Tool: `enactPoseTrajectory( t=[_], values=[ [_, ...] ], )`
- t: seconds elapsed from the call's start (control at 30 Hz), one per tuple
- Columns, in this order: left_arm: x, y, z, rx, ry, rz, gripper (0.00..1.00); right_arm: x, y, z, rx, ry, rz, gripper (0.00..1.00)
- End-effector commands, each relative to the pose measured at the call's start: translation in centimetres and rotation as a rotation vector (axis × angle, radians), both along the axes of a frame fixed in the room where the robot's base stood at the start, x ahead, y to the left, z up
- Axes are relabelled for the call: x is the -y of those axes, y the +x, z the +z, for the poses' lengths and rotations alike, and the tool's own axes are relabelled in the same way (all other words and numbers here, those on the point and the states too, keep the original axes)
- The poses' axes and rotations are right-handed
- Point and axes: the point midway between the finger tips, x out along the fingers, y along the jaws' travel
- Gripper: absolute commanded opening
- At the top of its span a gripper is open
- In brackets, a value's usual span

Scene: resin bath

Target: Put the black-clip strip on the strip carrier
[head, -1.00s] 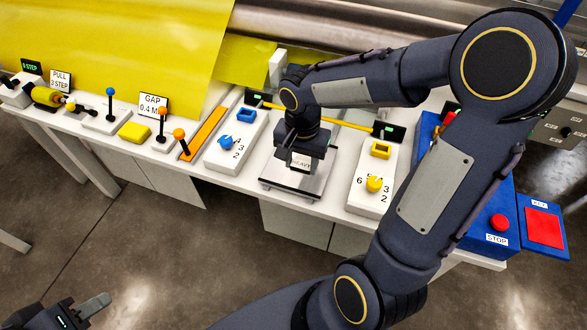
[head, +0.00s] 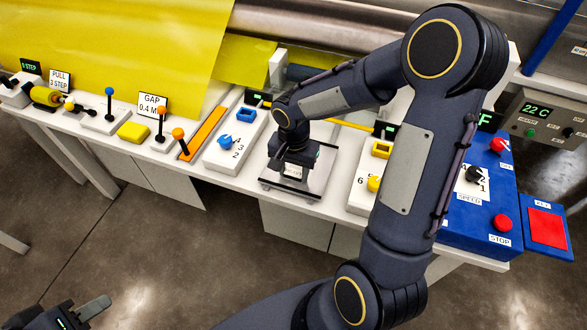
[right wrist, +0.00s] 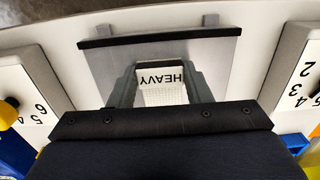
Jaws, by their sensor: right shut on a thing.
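My right gripper (head: 293,172) is shut on a white piece labelled HEAVY (right wrist: 160,92), whose face has a fine woven texture in the right wrist view. The fingers (right wrist: 162,75) lie on both sides of it. The piece is over a grey plate (right wrist: 215,58) with a black bar (right wrist: 160,37) along one edge; I cannot tell whether it touches the plate. I cannot identify a black-clip strip or a strip carrier by name. My left gripper (head: 92,310) is at the bottom left of the head view, over the floor, mostly cut off.
A panel with a blue knob (head: 226,141) stands left of the plate, and one with a yellow knob (head: 374,183) stands right. An orange strip (head: 203,133), levers and a yellow block (head: 133,131) lie further left. A blue console (head: 480,225) stands at the right.

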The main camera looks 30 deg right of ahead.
Motion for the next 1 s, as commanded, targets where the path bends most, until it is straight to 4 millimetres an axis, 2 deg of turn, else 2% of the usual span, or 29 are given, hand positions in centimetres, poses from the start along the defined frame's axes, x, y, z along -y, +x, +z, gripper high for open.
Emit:
enactPoseTrajectory(
  t=[0.03,0.2,0.43,0.57,0.67,1.0],
  values=[
    [0.0,0.0,-0.1,0.0,0.0,0.0,0.36,0.0,0.0,-0.1,0.0,0.0,0.0,0.47],
    [0.0,0.0,-0.1,0.0,0.0,0.0,0.36,0.0,0.0,-0.1,0.0,0.0,0.0,0.66],
    [0.0,0.0,0.0,0.0,0.0,0.0,0.36,0.0,0.0,0.0,0.0,0.0,0.0,0.66],
    [0.0,0.0,0.6,0.0,0.0,0.0,0.36,0.0,0.0,0.7,0.001,0.0,0.0,0.66],
    [0.0,0.0,0.7,0.0,0.0,0.0,0.36,0.0,0.1,2.1,0.004,0.0,0.0,0.66],
    [0.0,0.0,1.6,0.0,0.0,0.0,0.36,0.0,0.1,9.4,0.005,0.0,0.0,0.66]
  ],
)
